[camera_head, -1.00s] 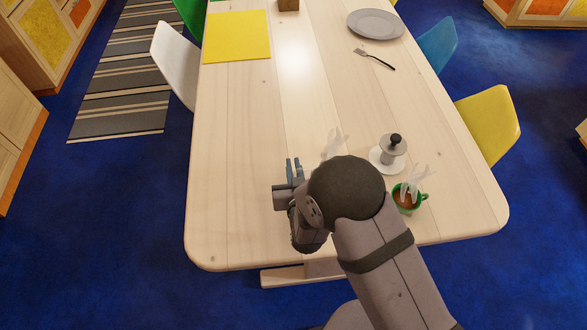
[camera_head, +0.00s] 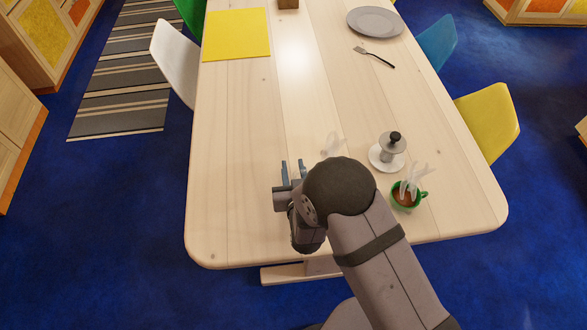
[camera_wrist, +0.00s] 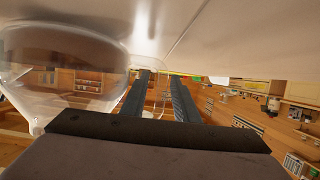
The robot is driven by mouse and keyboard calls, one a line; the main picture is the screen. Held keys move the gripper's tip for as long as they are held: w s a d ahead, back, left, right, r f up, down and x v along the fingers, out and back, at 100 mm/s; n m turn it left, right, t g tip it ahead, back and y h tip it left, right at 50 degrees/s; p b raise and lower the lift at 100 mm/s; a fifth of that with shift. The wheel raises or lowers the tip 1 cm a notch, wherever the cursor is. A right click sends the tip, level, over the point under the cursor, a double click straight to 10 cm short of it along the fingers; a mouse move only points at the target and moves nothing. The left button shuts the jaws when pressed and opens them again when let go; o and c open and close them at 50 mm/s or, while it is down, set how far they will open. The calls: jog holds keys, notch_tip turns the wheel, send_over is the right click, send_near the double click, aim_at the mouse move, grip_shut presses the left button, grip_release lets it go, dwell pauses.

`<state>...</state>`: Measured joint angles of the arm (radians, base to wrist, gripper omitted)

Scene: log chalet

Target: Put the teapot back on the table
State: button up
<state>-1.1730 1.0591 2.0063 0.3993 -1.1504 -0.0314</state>
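A clear glass vessel, seemingly the teapot (camera_wrist: 65,70), fills the left of the wrist view, beside my gripper. In the head view my arm hides its body; only faint steam shows just beyond my wrist. I cannot tell whether its base touches the table (camera_head: 235,200). My gripper (camera_head: 292,167) is low over the near part of the table. Its fingers are apart in both views. In the wrist view the gripper (camera_wrist: 163,78) has thin, clear glass edges near its fingers, but no clear grip on them.
Right of my wrist stand a steaming green mug (camera_head: 405,197) and a black-knobbed pot (camera_head: 392,143) on a white saucer. A grey plate (camera_head: 375,22), a fork (camera_head: 374,57) and a yellow placemat (camera_head: 236,35) lie farther off. The table's left and middle are clear.

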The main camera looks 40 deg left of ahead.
jog(key=shift+f, duration=0.15)
jog(key=shift+s+d+r, duration=0.2)
jog(key=shift+s+d, duration=0.3)
jog(key=b+v, duration=0.3)
jog(key=v, duration=0.7)
jog(key=shift+s+d+r, duration=0.1)
jog(key=shift+d+r, duration=0.05)
jog(key=shift+d, duration=0.15)
